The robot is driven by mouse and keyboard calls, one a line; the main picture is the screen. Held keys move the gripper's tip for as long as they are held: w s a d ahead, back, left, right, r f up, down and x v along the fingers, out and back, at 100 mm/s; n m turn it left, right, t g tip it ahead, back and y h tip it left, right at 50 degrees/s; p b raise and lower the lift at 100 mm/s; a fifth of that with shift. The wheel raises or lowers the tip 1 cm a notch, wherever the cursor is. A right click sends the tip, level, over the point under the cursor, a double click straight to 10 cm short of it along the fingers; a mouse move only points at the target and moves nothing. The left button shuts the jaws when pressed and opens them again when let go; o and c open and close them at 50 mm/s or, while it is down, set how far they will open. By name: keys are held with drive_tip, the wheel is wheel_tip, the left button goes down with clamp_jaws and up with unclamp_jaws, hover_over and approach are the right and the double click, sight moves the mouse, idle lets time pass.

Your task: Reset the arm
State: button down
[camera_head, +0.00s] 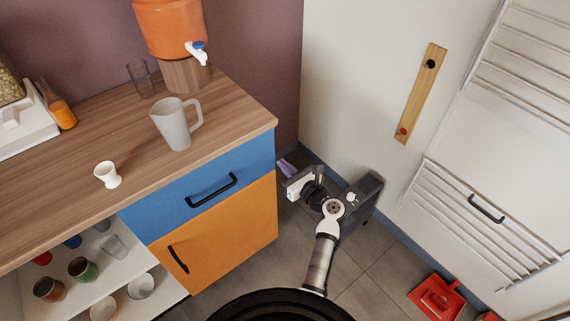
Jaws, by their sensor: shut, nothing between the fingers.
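My arm rises from the bottom centre and bends at a pale round joint low over the floor, to the right of the cabinet. My gripper (287,168) is at the arm's far end, near the corner between the orange and blue cabinet and the wall. It is shut and holds nothing. It is small in the picture and its fingertips are partly hard to make out. It appears apart from the cabinet front, though the exact gap cannot be told.
The wooden counter (60,170) at left bears a white pitcher (176,125), a small white cup (107,175) and an orange dispenser (168,28). The cabinet has a blue drawer (190,185) and orange door (225,240). A red dustpan (438,298) lies on the floor at right.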

drive_tip(key=b+v, duration=0.2)
drive_tip(key=v, duration=0.8)
drive_tip(key=shift+s+d, duration=0.1)
